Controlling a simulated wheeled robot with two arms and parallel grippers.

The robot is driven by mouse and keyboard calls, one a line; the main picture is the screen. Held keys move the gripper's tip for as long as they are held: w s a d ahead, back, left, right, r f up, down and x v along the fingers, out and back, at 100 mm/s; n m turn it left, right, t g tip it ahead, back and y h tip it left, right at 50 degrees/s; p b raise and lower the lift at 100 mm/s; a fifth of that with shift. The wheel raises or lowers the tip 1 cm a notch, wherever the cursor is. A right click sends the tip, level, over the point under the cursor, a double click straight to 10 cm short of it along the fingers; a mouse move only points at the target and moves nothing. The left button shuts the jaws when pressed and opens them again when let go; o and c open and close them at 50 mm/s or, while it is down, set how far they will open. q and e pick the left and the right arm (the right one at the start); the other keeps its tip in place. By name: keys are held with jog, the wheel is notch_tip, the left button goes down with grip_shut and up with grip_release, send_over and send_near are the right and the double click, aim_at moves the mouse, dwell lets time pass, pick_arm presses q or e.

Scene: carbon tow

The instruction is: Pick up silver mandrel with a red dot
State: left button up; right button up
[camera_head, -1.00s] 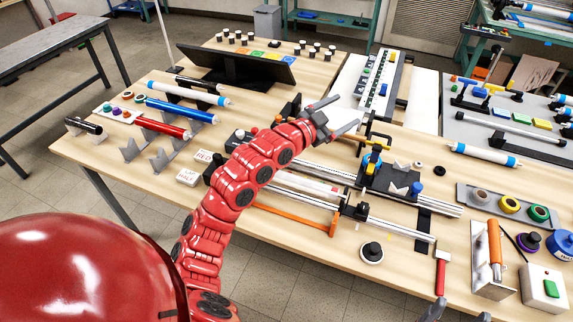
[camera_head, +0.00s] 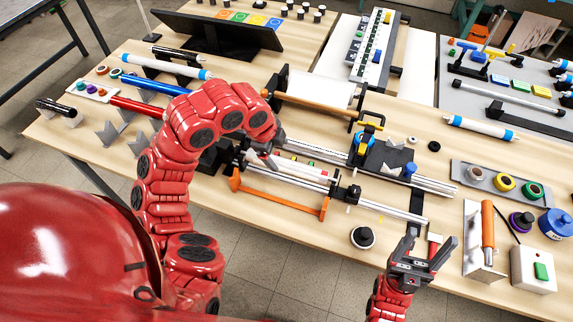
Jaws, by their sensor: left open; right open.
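A light silver-white cylinder (camera_head: 300,171) lies in the winding machine at the middle of the table. A thin silver rod (camera_head: 508,98) lies on the grey table at the right.
Blue (camera_head: 165,88) and red (camera_head: 137,106) tubes lie on grey V-stands at the left. An orange bar (camera_head: 280,203) runs along the machine's front. Bare wood lies left of the round black-and-white piece (camera_head: 362,238).

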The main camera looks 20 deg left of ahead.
aim_at(285, 163)
pick_arm(q)
jog(key=x, duration=0.4)
jog(key=shift+w+d+f, duration=0.1)
jog(key=shift+f, duration=0.25)
jog(key=x, duration=0.1)
jog(key=p+x, duration=0.1)
jog(key=x, duration=0.2)
jog(key=shift+w+a, duration=0.2)
jog(key=shift+a, duration=0.05)
jog(key=shift+w+f, duration=0.2)
jog(key=shift+f, duration=0.3)
grip_shut()
